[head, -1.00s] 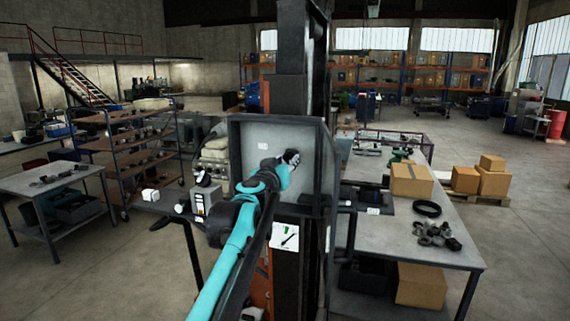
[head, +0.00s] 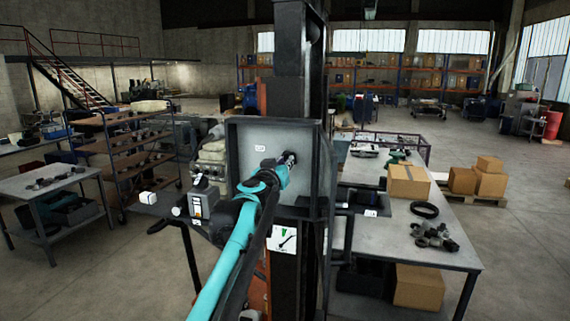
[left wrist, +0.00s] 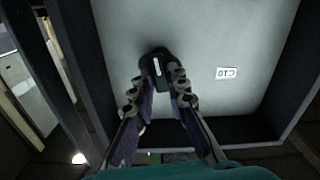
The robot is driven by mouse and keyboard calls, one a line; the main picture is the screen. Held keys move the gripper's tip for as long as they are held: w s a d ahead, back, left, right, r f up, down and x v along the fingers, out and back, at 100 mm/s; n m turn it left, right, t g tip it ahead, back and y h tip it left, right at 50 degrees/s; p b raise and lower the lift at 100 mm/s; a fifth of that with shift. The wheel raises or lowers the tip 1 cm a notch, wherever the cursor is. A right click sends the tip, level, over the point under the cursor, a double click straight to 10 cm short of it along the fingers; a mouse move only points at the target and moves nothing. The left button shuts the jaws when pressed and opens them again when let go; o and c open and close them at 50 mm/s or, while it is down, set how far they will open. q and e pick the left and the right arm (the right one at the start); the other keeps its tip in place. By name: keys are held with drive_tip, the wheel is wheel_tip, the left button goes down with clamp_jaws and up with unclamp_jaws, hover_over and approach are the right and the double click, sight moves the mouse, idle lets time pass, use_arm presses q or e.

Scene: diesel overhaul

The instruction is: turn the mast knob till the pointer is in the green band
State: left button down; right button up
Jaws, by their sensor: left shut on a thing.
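The mast knob is a black knob (left wrist: 155,62) with a pale mark on its face. It sits on the grey panel inside a shallow dark-edged box (head: 243,146) on the mast. My left gripper (left wrist: 160,84) is shut on the knob, with a finger on each side of it. In the head view the left gripper (head: 288,160) reaches the panel and mostly hides the knob. A white card (head: 283,239) below the box shows a green mark and a dark pointer-like shape. A label (left wrist: 227,73) is beside the knob. My right gripper is not seen.
The dark mast (head: 290,70) rises behind the box. A small grey device (head: 203,199) stands on a ledge left of my arm. A workbench (head: 440,256) with a cardboard box (head: 408,181) and loose parts is at right.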

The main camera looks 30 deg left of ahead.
use_arm(q)
drive_tip(key=m, duration=0.5)
drive_tip(key=m, duration=0.5)
drive_tip(key=shift+p, duration=0.3)
drive_tip(key=m, duration=0.5)
drive_tip(key=shift+r, duration=0.1)
drive_tip(key=shift+m, duration=0.3)
